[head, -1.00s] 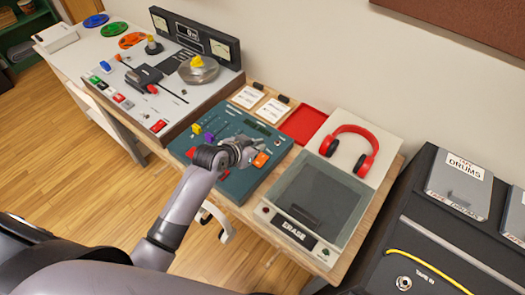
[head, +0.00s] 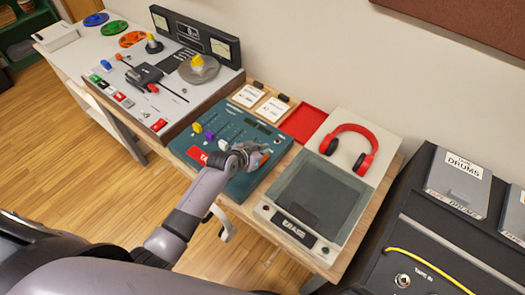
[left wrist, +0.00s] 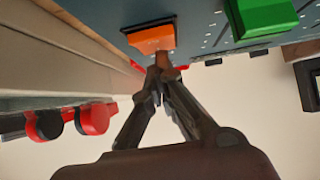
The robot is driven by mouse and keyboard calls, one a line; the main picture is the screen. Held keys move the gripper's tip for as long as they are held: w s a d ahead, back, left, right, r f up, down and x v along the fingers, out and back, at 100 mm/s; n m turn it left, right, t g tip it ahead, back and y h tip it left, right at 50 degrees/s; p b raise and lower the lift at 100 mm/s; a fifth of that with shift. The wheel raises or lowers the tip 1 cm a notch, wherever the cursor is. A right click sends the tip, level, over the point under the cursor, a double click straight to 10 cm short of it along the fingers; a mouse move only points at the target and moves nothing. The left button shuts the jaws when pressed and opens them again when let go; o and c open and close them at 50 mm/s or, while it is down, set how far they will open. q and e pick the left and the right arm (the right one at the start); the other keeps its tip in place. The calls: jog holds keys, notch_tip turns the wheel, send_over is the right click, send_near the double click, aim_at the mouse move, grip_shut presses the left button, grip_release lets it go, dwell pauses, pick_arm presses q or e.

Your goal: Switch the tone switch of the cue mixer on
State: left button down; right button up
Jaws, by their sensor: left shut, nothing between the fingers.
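The cue mixer (head: 262,113) is a teal panel on the wooden table, with yellow, purple and white fader knobs. My left gripper (head: 257,152) is over its right side, shut and empty, and hides part of the panel. In the left wrist view the shut fingertips (left wrist: 162,72) are at or just beside an orange switch (left wrist: 150,38); I cannot tell if they touch. A green switch (left wrist: 265,18) is near it on the panel. I cannot read which control is the tone switch. My right gripper is not in view.
A grey tape eraser (head: 325,200) stands right of the mixer, with red headphones (head: 350,150) behind it. A red tray (head: 303,123) and label cards (head: 272,108) lie behind the mixer. A reel-tape console (head: 165,80) stands to the left, and a dark cabinet (head: 430,235) to the right.

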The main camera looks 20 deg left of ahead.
pick_arm(q)
jog(key=shift+s, duration=0.15)
jog(key=shift+s+a+r+p, duration=0.1)
jog(key=shift+s+a+p, duration=0.15)
jog(key=shift+s+p, duration=0.35)
jog(key=shift+w+r+p, duration=0.1)
jog(key=shift+r+p, duration=0.35)
jog(key=shift+r, duration=0.05)
notch_tip(320, 180, up, 4)
jog(key=p, duration=0.3)
jog(key=shift+w, duration=0.15)
jog(key=shift+s+a+r, duration=0.15)
jog(key=shift+s+r, duration=0.05)
jog(key=shift+s, duration=0.45)
jog(key=w+r+b+v, duration=0.1)
jog(key=v, duration=0.7)
jog(key=shift+r, duration=0.25)
jog(key=shift+w, duration=0.15)
